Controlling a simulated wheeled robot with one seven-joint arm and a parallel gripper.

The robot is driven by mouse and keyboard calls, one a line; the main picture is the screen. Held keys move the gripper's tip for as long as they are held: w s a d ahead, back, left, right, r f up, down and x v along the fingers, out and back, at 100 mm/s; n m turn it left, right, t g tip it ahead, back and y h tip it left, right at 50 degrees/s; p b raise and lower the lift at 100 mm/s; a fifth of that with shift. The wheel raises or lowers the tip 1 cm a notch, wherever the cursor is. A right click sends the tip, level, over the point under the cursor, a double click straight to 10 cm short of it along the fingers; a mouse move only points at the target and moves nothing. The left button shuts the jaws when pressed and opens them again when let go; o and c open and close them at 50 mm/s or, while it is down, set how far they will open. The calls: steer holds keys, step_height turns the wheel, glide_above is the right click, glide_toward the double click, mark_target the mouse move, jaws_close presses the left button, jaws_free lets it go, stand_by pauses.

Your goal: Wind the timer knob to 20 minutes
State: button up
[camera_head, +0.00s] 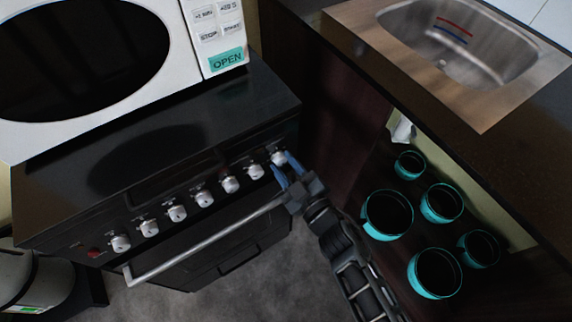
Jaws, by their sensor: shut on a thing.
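A row of several silver-white knobs runs along the front panel of the black stove (150,115). The rightmost knob (278,158) sits near the panel's right end. My gripper (284,170), with blue fingertips, reaches up from the lower right and is shut on this rightmost knob. The fingers lie on both sides of it. The small marks around the knobs are too small to read, so I cannot tell which knob is the timer or what it is set to.
A stove door handle (205,242) runs just below the knobs. A white microwave (190,40) stands on the stove. A counter with a metal sink (460,45) is at right, with several teal pots (388,215) below it. A grey bin (30,280) is at lower left.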

steer(key=o, duration=1)
steer(key=shift+o, duration=0.2)
steer(key=v, duration=0.7)
steer(key=shift+s+d, duration=0.25)
steer(key=shift+s, duration=0.1)
